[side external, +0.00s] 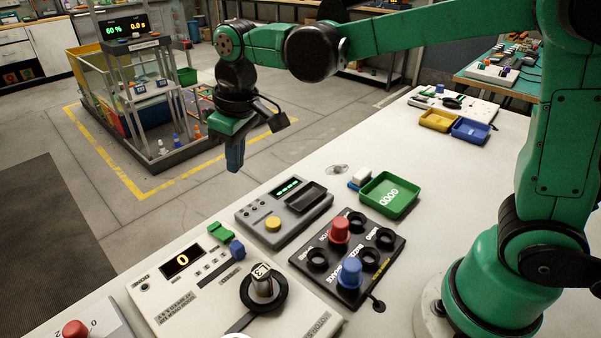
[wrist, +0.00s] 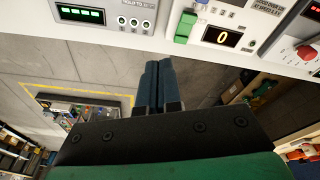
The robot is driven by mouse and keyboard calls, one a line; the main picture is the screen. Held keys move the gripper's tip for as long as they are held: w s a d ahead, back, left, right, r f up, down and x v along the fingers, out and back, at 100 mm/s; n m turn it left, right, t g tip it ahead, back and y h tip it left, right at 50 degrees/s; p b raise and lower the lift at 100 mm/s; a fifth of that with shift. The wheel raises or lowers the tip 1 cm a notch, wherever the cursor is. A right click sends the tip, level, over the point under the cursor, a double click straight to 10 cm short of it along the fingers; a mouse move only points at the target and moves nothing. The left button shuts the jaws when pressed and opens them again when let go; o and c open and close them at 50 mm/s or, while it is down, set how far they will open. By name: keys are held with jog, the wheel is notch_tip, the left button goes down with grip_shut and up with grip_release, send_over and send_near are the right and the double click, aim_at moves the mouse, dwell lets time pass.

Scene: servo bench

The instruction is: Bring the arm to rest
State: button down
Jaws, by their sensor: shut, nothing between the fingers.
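My green arm reaches from its base at the right of the side external view across the top of the picture. My gripper (side external: 235,160) hangs pointing down at the arm's far end, above and beyond the bench's far edge. Its blue fingers are together and hold nothing. In the wrist view the two fingers (wrist: 153,85) lie side by side with no gap, over the floor just off the bench edge. My gripper touches nothing that I can see.
On the white bench (side external: 330,140) stand a grey device with a yellow button (side external: 273,223), a black holder (side external: 388,262) with a red and a blue knob, a green tray (side external: 389,195) and a counter panel (side external: 200,285). A fenced cell (side external: 150,100) stands on the floor beyond.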

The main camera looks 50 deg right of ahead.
jog(key=s+d+m+t, duration=0.4)
jog(key=s+d, duration=0.4)
jog(key=s, duration=0.2)
jog(key=shift+s+d+f+t, duration=0.15)
jog(key=shift+f+t, duration=0.2)
jog(key=shift+t, duration=0.25)
